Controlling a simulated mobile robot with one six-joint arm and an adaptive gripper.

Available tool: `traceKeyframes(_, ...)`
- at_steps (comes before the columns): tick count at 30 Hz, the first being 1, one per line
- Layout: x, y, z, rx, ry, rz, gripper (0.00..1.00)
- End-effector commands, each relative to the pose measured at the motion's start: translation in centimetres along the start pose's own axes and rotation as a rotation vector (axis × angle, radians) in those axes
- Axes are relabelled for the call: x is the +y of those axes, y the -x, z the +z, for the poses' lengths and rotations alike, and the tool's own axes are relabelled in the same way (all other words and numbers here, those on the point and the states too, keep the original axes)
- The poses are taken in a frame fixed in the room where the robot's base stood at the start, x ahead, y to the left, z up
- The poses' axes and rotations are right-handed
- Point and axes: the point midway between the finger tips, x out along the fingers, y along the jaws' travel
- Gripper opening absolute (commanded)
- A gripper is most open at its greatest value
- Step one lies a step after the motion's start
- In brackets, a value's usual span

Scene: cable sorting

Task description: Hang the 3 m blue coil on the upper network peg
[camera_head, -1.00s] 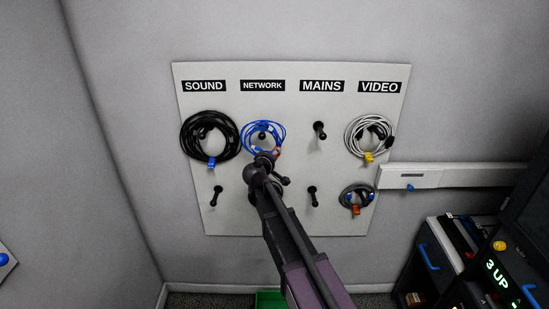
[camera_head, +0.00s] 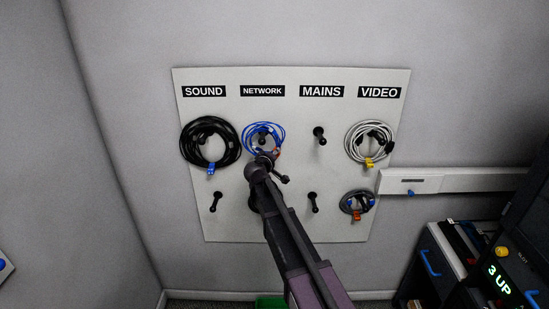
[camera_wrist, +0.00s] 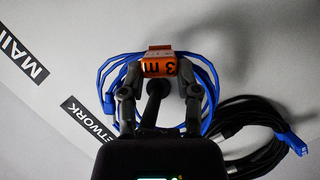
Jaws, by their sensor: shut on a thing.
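The blue coil (camera_head: 247,137) is at the upper network peg (camera_head: 262,140) under the NETWORK label (camera_head: 262,91). My gripper (camera_head: 266,157) is at the coil's lower edge. In the wrist view the fingers (camera_wrist: 157,88) are shut on the coil's orange tag (camera_wrist: 159,66), which reads "3 m". Blue strands (camera_wrist: 206,84) spread on both sides of it. The dark peg (camera_wrist: 154,103) shows inside the loop in both views. How far along the peg the coil sits, I cannot tell. My arm hides most of the lower network peg.
A black coil (camera_head: 186,147) hangs left under SOUND, close to the blue one. The upper MAINS peg (camera_head: 320,136) is bare. A rack (camera_head: 452,270) stands at lower right.

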Motion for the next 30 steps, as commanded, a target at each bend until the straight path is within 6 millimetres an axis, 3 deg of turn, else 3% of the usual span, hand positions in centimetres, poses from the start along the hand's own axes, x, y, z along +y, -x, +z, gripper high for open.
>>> traceKeyframes(14, -0.3, -2.4, -0.8, 0.0, 0.0, 0.0, 0.0)
traceKeyframes(30, -2.2, -3.1, 0.2, 0.0, 0.0, 0.0, 0.0)
